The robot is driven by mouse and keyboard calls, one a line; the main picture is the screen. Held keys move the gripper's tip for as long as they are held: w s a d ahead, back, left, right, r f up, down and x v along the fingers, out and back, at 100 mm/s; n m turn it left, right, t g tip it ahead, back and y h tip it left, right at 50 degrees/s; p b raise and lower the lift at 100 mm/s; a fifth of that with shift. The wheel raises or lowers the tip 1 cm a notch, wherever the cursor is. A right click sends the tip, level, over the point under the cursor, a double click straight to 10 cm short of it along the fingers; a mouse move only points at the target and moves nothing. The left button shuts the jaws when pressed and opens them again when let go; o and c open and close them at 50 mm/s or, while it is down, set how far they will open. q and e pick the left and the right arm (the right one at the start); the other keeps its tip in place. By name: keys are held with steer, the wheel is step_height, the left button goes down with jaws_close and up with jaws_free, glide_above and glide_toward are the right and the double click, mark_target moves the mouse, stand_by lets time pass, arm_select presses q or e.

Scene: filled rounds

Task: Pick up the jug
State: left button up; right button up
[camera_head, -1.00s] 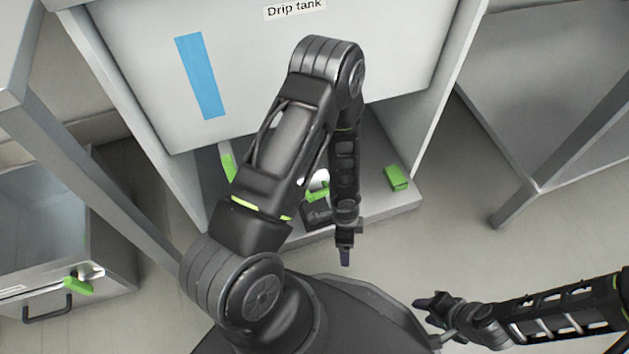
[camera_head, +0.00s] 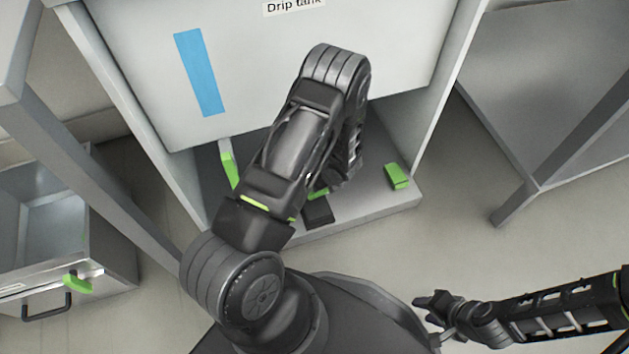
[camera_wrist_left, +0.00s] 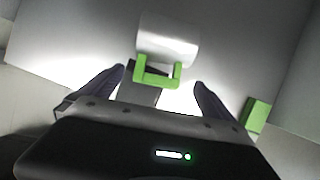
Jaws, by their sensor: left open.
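The jug (camera_wrist_left: 168,38) is a pale cylinder with a square green handle (camera_wrist_left: 155,74) in the left wrist view. The handle faces my left gripper (camera_wrist_left: 156,88). My left gripper is open, with its dark fingers on either side of the handle's line and the handle at or just past the fingertips. I cannot tell if they touch.
The recess floor (camera_head: 375,208) lies under the "Drip tank" cabinet (camera_head: 300,85), between two side walls. An open drawer (camera_head: 70,255) stands at left.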

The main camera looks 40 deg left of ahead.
arm_select(q)
steer(key=shift+f, duration=0.25)
steer(key=b+x, duration=0.2)
steer(key=x, duration=0.3)
steer(key=shift+s+a+f, duration=0.1)
steer(key=shift+f, duration=0.05)
stand_by(0.5)
steer(key=c, duration=1.7)
step_height(320, 180, up, 10)
steer(key=p, duration=0.4)
